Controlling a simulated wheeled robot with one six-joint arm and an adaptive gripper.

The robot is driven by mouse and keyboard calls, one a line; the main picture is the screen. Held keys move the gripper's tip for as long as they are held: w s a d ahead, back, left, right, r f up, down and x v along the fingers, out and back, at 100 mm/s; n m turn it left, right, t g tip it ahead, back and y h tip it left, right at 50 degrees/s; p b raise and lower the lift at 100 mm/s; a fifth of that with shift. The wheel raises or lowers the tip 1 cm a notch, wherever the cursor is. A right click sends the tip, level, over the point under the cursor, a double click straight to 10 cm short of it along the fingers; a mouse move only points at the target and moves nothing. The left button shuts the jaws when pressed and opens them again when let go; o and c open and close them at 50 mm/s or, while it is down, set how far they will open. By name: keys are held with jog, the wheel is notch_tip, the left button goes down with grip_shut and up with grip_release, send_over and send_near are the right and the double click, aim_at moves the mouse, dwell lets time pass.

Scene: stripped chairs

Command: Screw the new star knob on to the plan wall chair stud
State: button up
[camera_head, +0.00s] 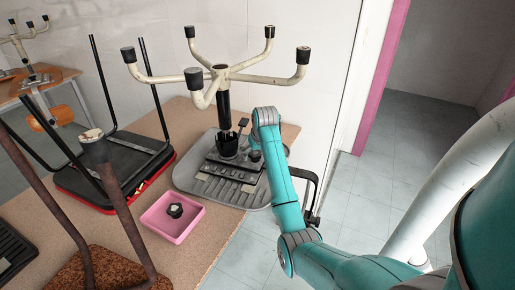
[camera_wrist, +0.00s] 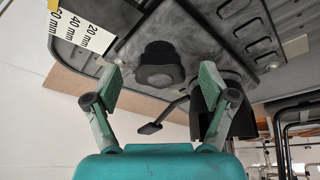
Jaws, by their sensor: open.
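An upturned chair (camera_head: 185,182) lies with its grey seat on the table and its several-armed base in the air. In the wrist view a dark round knob-like part (camera_wrist: 160,65) sits against the metal plate under the seat (camera_wrist: 205,45). I cannot tell whether it is a star knob, and no bare stud shows. My gripper (camera_wrist: 160,85) is open, its two green fingers apart on either side of this part, with no clear contact. A black lobed knob (camera_head: 175,210) lies in a pink tray (camera_head: 160,228). In the head view my gripper is hidden by my arm.
A black lever (camera_wrist: 160,122) and the chair's dark column (camera_wrist: 240,118) stand close by my fingers. A strip with millimetre marks (camera_wrist: 82,32) is at upper left. Another black chair (camera_head: 115,170) and a rusty frame (camera_head: 115,190) stand left on the table.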

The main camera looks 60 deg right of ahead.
jog(key=shift+w+d+f, duration=0.15)
jog(key=shift+w+f, duration=0.05)
jog(key=shift+f, duration=0.45)
jog(key=shift+c, duration=0.2)
grip_shut()
jog(key=m+g+h, duration=0.1)
jog(key=m, duration=0.3)
jog(key=shift+w, duration=0.1)
jog(key=m, duration=0.2)
jog(key=m+g, duration=0.1)
jog(key=m, duration=0.1)
jog(key=shift+g+h, duration=0.3)
